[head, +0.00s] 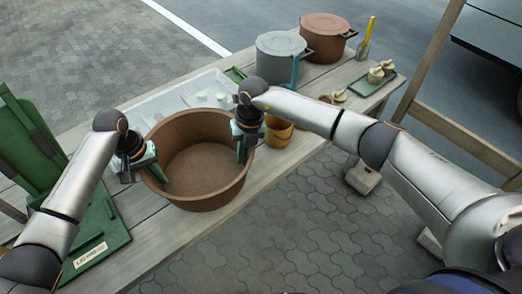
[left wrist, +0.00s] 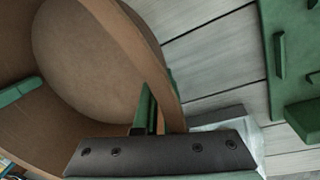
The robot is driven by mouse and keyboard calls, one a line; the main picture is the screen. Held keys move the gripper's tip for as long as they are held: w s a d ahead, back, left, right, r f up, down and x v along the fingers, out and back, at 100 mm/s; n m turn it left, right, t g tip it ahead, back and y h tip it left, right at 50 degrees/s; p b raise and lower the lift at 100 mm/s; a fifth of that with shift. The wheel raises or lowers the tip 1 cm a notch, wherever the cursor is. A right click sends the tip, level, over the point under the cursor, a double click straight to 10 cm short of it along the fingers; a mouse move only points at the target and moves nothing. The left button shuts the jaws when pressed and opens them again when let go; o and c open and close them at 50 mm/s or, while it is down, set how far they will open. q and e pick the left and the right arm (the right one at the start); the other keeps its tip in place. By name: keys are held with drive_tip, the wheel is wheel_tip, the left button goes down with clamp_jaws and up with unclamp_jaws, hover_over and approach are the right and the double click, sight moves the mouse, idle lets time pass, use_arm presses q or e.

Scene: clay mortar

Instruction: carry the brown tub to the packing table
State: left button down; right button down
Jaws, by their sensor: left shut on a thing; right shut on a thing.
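The brown tub (head: 205,168) is wide, round and upright, and looks empty inside. It is at the front edge of a grey plank table (head: 165,232); I cannot tell whether its base touches the boards. My left gripper (head: 152,168) is shut on the tub's left rim. My right gripper (head: 243,140) is shut on its right rim. In the left wrist view the tub's inner wall and floor (left wrist: 90,60) fill the left side, and a green finger of my left gripper (left wrist: 147,112) lies against the rim.
A pale tray with small items (head: 185,92) lies behind the tub. A yellow-brown pot (head: 278,132) stands close to its right. A grey lidded pot (head: 280,58) and a brown lidded pot (head: 325,36) stand farther back. Green gear (head: 90,225) is at the left. Paving in front is clear.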

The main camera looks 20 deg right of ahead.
sight(166, 187)
use_arm(q)
drive_tip(key=shift+d+f, duration=0.2)
drive_tip(key=shift+f, duration=0.1)
use_arm(e)
drive_tip(key=shift+a+f, duration=0.2)
drive_tip(key=shift+a, duration=0.2)
use_arm(q)
drive_tip(key=shift+s+r, duration=0.1)
drive_tip(key=shift+r, duration=0.05)
use_arm(e)
drive_tip(key=shift+r, duration=0.15)
use_arm(q)
drive_tip(key=shift+f, duration=0.2)
use_arm(e)
drive_tip(key=shift+f, duration=0.2)
